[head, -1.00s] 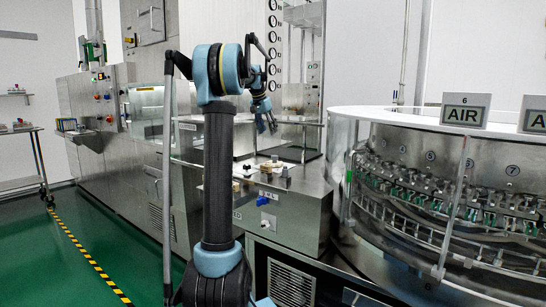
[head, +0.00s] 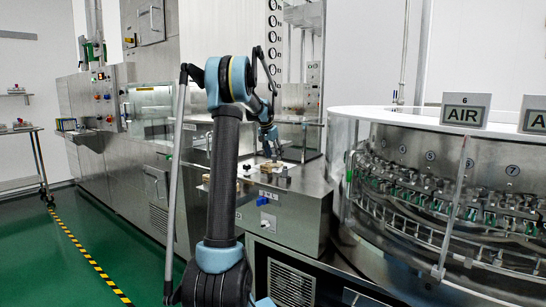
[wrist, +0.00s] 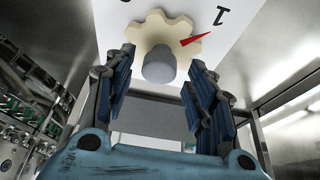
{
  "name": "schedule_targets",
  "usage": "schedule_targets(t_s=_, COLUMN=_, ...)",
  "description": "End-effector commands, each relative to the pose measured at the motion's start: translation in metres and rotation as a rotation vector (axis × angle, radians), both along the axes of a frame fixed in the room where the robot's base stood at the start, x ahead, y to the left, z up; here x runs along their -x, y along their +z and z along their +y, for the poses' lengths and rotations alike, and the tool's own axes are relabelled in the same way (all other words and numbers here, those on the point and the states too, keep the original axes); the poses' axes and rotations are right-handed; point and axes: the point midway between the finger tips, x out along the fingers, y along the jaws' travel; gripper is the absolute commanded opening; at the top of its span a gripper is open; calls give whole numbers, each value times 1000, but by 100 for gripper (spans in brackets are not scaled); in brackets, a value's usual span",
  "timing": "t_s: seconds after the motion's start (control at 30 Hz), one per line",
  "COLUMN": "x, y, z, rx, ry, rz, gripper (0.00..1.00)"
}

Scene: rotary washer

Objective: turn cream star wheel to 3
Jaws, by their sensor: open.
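The cream star wheel (wrist: 180,30) is at the top of the wrist view on a white plate (wrist: 245,30), with a round grey hub (wrist: 158,66) at its middle. Part of another mark is cut off at the top edge; no 3 can be read. My gripper (wrist: 163,58) is open, its two fingers apart on either side of the hub in the picture; contact cannot be told. In the head view my gripper (head: 272,148) is low over the steel console.
The steel console (head: 290,215) carries small cream and grey fittings and a blue knob (head: 262,201) on its front. The large round washer (head: 350,120) stands close on the right. Green floor (head: 95,240) is open at the left.

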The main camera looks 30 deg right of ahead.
Motion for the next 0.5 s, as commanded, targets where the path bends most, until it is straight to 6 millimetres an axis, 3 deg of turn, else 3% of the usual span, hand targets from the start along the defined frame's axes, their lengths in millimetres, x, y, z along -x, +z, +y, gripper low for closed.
schedule_targets(t_s=0.3, x=0, y=-2, z=-1, rx=0, ry=0, rz=0, gripper=50)
schedule_targets(t_s=0.5, x=0, y=-2, z=0, rx=0, ry=0, rz=0, gripper=6)
